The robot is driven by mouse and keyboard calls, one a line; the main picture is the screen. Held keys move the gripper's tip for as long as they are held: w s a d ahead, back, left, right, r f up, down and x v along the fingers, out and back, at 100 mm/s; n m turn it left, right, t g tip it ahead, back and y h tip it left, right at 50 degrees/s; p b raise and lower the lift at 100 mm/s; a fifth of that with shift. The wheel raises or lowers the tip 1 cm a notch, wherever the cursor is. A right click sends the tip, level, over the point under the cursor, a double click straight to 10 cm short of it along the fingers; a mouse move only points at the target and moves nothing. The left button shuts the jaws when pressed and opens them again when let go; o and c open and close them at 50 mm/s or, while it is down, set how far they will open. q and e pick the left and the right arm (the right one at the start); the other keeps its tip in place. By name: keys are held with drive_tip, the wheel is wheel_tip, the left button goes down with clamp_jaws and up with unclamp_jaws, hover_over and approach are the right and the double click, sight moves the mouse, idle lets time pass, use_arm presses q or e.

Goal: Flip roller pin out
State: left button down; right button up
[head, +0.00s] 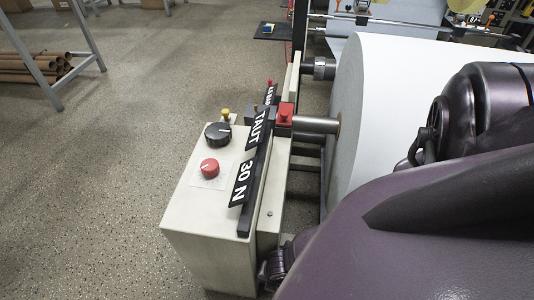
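A roll of white paper (395,90) sits on a metal shaft (316,124) at the right. The shaft's left end meets a red block (285,114) on top of a light grey control cabinet (212,215). A small yellow-topped pin (226,115) stands on the cabinet behind a black knob; I cannot tell which part is the roller pin. My purple arm covers the lower right and hides part of the roll. No fingertips of either gripper show clearly.
The cabinet also carries the black knob (217,133), a red knob (209,167) and black label plates reading "TAUT" (258,130) and "30 N" (243,182). Brown tubes (35,68) lie under a metal-legged table at the upper left. The speckled floor left of the cabinet is clear.

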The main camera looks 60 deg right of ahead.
drive_tip(key=shift+w+f, duration=0.1)
drive_tip(key=shift+f, duration=0.1)
clamp_jaws()
use_arm(q)
drive_tip(key=shift+p, duration=0.4)
use_arm(e)
drive_tip(key=a, duration=0.1)
drive_tip(key=s+a, duration=0.1)
drive_tip(key=a, duration=0.1)
drive_tip(key=shift+s+a, duration=0.2)
drive_tip(key=shift+s, duration=0.05)
unclamp_jaws()
use_arm(q)
drive_tip(key=shift+r, duration=0.1)
use_arm(e)
drive_tip(key=shift+d+r, duration=0.1)
use_arm(q)
drive_tip(key=g+p, duration=0.1)
drive_tip(key=p, duration=0.4)
drive_tip(key=shift+s+r+g, duration=0.3)
drive_tip(key=shift+r+g, duration=0.05)
drive_tip(key=shift+g, duration=0.05)
use_arm(e)
wheel_tip(320, 180, up, 10)
drive_tip(key=s, duration=0.1)
drive_tip(key=shift+s+d+r, duration=0.2)
drive_tip(key=shift+s+r, duration=0.05)
drive_tip(key=shift+s, duration=0.05)
